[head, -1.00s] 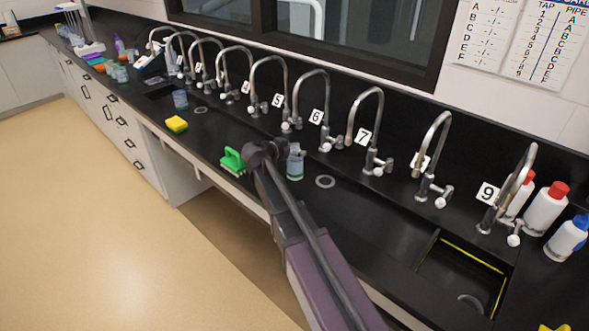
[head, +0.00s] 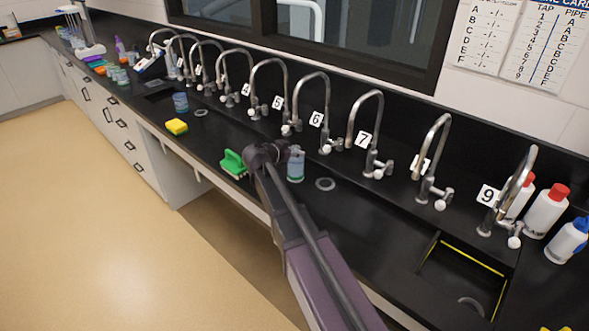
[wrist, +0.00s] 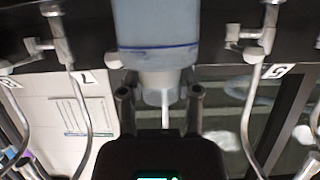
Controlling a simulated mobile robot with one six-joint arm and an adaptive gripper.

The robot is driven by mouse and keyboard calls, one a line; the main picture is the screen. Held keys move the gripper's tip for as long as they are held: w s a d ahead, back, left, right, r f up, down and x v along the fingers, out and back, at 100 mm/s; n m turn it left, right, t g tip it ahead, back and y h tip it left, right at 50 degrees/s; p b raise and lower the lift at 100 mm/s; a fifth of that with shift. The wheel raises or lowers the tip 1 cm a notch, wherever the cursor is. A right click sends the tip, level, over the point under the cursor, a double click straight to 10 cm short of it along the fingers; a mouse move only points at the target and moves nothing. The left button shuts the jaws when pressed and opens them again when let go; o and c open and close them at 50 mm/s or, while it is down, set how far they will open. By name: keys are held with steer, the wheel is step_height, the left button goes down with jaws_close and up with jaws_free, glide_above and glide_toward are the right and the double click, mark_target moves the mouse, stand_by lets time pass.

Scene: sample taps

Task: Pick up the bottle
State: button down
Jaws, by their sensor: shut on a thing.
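The bottle (head: 296,166) is a small translucent blue one, upright over the black counter (head: 370,220), just left of a grey ring. In the head view my arm's end partly hides its top, and I cannot tell if its base touches the counter. In the wrist view, which is upside down, the bottle's body (wrist: 157,28) hangs from the top edge with a blue line around it. My gripper (wrist: 160,97) is shut on its neck, one finger on each side.
A green brush (head: 233,163) lies close left of my gripper, and a yellow sponge (head: 176,126) further left. A row of curved taps stands behind. A sink (head: 455,275) opens at right. Red-capped bottles (head: 545,212) and a blue-capped bottle (head: 567,240) stand far right.

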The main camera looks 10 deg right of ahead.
steer(key=shift+r, duration=0.2)
step_height(320, 180, up, 3)
steer(key=p, duration=0.3)
steer(key=shift+r+p, duration=0.2)
steer(key=shift+p, duration=0.2)
steer(key=s+a+r+p, duration=0.1)
steer(key=s+a, duration=1)
steer(key=shift+a, duration=0.35)
steer(key=shift+r, duration=0.1)
steer(key=shift+r, duration=0.15)
step_height(320, 180, up, 16)
steer(key=p, duration=1.6)
